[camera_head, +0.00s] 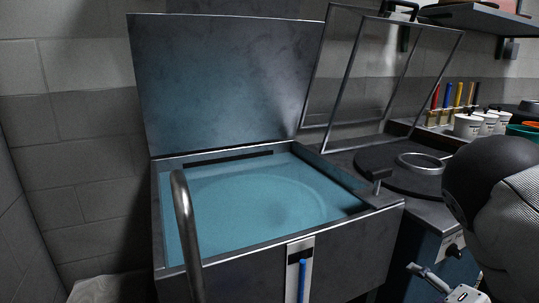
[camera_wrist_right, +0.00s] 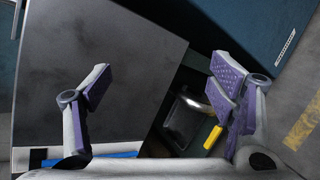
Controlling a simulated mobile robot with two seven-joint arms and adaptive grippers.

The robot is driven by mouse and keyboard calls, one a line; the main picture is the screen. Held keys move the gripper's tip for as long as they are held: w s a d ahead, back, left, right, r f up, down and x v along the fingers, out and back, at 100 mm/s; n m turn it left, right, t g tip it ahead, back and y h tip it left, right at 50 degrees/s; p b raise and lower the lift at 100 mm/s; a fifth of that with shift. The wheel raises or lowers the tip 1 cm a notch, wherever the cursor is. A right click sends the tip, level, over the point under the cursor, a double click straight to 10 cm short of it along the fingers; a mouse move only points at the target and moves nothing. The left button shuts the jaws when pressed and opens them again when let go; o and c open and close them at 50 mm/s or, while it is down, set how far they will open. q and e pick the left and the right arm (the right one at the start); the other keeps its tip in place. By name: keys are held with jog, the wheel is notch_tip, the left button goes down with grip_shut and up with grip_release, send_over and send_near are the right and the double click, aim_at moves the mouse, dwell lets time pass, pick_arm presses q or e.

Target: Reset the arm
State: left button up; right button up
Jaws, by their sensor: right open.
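My right arm (camera_head: 500,215) comes in at the right edge of the head view, with a dark rounded joint and a pale link. Part of my right gripper (camera_head: 448,289) shows low at the bottom right, beside the front of the metal units. In the right wrist view my right gripper (camera_wrist_right: 158,88) has its two purple-padded fingers wide apart with nothing between them. A dark metal panel (camera_wrist_right: 95,50) lies beyond the fingers. My left gripper is not in view.
A metal basin (camera_head: 350,262) of blue water (camera_head: 260,200) has its lid (camera_head: 230,80) raised. A curved bar (camera_head: 187,235) rises in front. A mesh frame (camera_head: 350,90) stands above a round dark plate (camera_head: 385,172). White cups (camera_head: 467,126) stand at right.

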jog(key=s+a+f+m+g+p, duration=0.1)
jog(key=s+a+f+m+g, duration=0.15)
jog(key=s+f+m, duration=0.35)
jog(key=s+a+f+m+g+h+p, duration=0.1)
jog(key=s+f+m+g, duration=0.2)
jog(key=s, duration=0.6)
jog(key=s+a+f+m+g+p, duration=0.1)
jog(key=s+f+m+g+p, duration=0.15)
jog(key=s+m, duration=0.4)
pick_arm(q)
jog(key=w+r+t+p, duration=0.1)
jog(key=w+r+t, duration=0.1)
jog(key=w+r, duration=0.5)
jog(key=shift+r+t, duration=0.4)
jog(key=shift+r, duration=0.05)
pick_arm(e)
jog(key=s+a+m+g, duration=0.3)
jog(key=s+a+m, duration=0.1)
jog(key=s, duration=0.7)
jog(key=s+a+m+g, duration=0.4)
jog(key=s+m, duration=0.2)
jog(key=s, duration=0.4)
jog(key=shift+s+r+y, duration=0.3)
jog(key=shift+s+r, duration=0.05)
jog(key=shift+r, duration=0.05)
